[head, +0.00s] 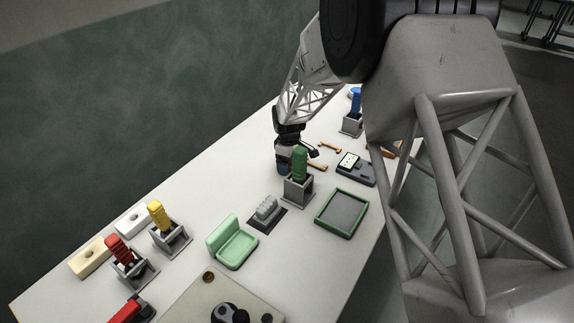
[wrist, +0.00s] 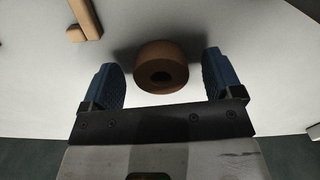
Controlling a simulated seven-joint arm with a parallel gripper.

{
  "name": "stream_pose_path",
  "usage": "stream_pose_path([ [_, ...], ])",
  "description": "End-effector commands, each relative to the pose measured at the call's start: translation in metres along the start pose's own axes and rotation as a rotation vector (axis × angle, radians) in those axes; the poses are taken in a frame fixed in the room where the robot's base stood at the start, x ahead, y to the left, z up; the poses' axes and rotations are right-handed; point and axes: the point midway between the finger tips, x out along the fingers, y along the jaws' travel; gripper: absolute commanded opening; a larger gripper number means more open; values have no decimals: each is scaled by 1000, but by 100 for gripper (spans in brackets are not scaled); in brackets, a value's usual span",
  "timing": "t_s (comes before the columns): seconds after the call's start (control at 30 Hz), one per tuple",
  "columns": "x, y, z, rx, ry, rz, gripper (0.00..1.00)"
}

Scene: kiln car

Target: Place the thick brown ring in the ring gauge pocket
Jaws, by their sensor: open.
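The thick brown ring (wrist: 162,68) lies on the white table in the wrist view, with its dark hole facing the camera. My gripper (wrist: 160,60) is open, with one blue finger on each side of the ring and a visible gap to each. In the head view my gripper (head: 283,168) is low over the table behind a green block, and the ring is not visible there. I cannot tell for certain which thing is the ring gauge pocket. A dark grey device with a pale panel (head: 356,169) lies to the right of my gripper.
A green block in a grey holder (head: 298,178) stands close in front of my gripper. A green-rimmed tray (head: 342,232), a pale green seat-shaped piece (head: 244,251) and a grey ribbed piece (head: 264,209) lie nearer. Orange-brown bars (head: 330,147) lie beyond. Red and yellow blocks stand left.

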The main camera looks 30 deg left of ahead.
Motion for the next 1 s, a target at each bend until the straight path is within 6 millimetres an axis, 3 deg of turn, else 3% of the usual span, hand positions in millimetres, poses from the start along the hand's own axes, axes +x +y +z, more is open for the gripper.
stream_pose_path([
  [0.1, 0, 0, 0, 0, 0, 0, 85],
  [0.5, 0, 0, 0, 0, 0, 0, 26],
  [0.77, -2, 0, 0, 0, 0, 0, 26],
  [1.0, -19, 0, 0, 0, 1, 2, 26],
])
